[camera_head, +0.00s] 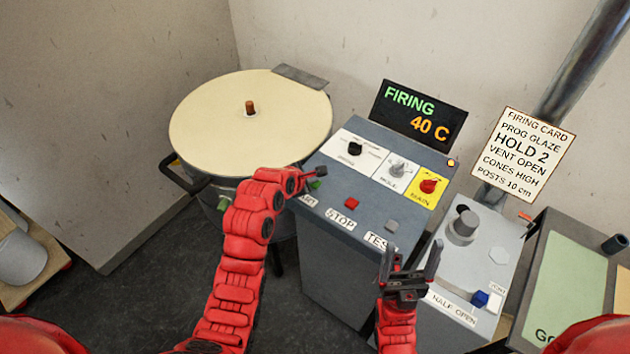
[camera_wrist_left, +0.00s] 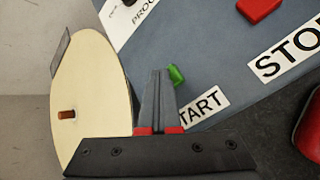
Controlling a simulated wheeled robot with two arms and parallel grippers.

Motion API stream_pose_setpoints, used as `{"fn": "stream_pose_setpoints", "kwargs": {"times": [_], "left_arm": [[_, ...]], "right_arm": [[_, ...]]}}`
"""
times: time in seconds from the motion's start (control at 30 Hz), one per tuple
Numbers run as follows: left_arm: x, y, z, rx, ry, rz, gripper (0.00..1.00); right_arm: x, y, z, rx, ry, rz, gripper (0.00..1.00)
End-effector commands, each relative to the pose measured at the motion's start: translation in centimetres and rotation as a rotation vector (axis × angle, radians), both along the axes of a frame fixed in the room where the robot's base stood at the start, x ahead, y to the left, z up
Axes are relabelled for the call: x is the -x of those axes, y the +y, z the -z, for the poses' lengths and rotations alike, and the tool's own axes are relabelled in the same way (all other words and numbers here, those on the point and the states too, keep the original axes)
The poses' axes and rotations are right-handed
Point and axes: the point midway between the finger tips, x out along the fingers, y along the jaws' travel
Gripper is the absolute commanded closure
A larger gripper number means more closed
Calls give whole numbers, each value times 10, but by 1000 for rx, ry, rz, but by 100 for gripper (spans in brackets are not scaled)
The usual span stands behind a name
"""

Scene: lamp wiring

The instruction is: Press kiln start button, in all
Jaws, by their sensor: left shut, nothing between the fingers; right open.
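The grey control box (camera_head: 345,235) has a green START button (camera_head: 315,184) at its front left corner. The button also shows in the left wrist view (camera_wrist_left: 177,75), right beside my fingertips. My left gripper (camera_head: 319,171) is shut and empty, with its tips at the button; I cannot tell if they touch it. It also shows in the left wrist view (camera_wrist_left: 158,76). The START label (camera_wrist_left: 205,105) is partly covered by the gripper. The display (camera_head: 418,114) reads FIRING 40 C. My right gripper (camera_head: 410,262) is open and empty, in front of the TEST label.
A red STOP button (camera_head: 352,203) and a grey TEST button (camera_head: 391,226) share the box top with several knobs. The round kiln (camera_head: 215,110) with a cream lid stands at the left. A vent box (camera_head: 480,245) and a firing card (camera_head: 524,154) are at the right.

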Motion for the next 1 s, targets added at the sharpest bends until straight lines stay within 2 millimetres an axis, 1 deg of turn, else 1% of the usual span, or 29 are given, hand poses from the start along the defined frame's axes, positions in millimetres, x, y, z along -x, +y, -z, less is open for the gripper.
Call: {"fn": "stream_pose_setpoints", "kwargs": {"times": [0.43,0.8,1.0], "left_arm": [[0,0,1,-1,2,-1,100],[0,1,-17,0,1,-1,100],[0,1,-17,0,1,-1,100]], "right_arm": [[0,0,0,0,0,0,19],[0,0,-12,0,0,0,19],[0,0,-11,0,0,0,19]]}}
